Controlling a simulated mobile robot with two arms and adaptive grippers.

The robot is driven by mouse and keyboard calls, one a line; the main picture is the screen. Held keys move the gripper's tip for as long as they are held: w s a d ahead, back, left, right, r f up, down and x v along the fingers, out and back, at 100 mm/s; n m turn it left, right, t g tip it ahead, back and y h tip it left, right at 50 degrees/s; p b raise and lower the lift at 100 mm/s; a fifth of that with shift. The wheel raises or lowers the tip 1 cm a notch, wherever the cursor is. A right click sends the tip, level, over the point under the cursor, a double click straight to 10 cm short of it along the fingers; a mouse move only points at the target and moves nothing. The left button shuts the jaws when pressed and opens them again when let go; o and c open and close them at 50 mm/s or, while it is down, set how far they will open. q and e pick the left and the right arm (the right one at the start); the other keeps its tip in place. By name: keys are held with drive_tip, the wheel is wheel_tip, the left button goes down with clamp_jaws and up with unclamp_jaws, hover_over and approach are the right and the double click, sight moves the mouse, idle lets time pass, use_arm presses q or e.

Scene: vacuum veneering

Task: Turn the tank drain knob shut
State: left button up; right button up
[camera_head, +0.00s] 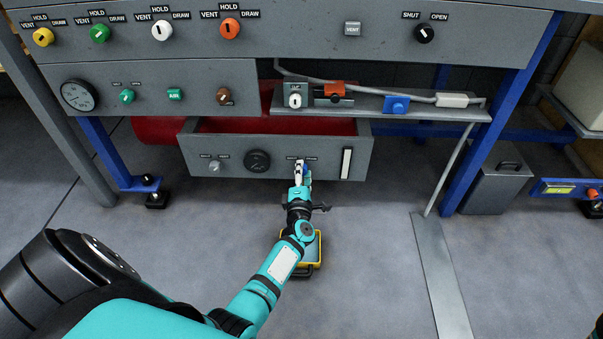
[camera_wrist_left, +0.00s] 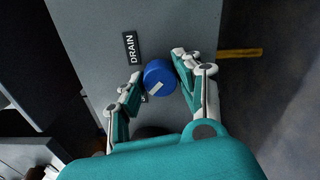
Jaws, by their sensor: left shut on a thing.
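The blue round drain knob (camera_wrist_left: 158,75) sits on a grey panel beside a black DRAIN label (camera_wrist_left: 130,47) in the left wrist view. A pale mark shows on its face. My left gripper (camera_wrist_left: 156,69) is shut on the knob, with one finger on each side of it. In the head view my left gripper (camera_head: 301,170) reaches the front of the low grey tank box (camera_head: 235,178), right of its middle, and hides most of the knob there. The knob's exact turn position is hard to read. My right gripper does not show.
The box front also has a black round dial (camera_head: 257,161), a grey knob (camera_head: 215,166) and a pale vertical strip (camera_head: 346,163). Above is a shelf (camera_head: 425,109) with a blue fitting (camera_head: 396,105). A yellow-edged case (camera_head: 317,254) lies on the floor under my left arm.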

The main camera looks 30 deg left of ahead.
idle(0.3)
use_arm(q)
drive_tip(key=o, duration=1.1)
drive_tip(key=shift+o, duration=0.2)
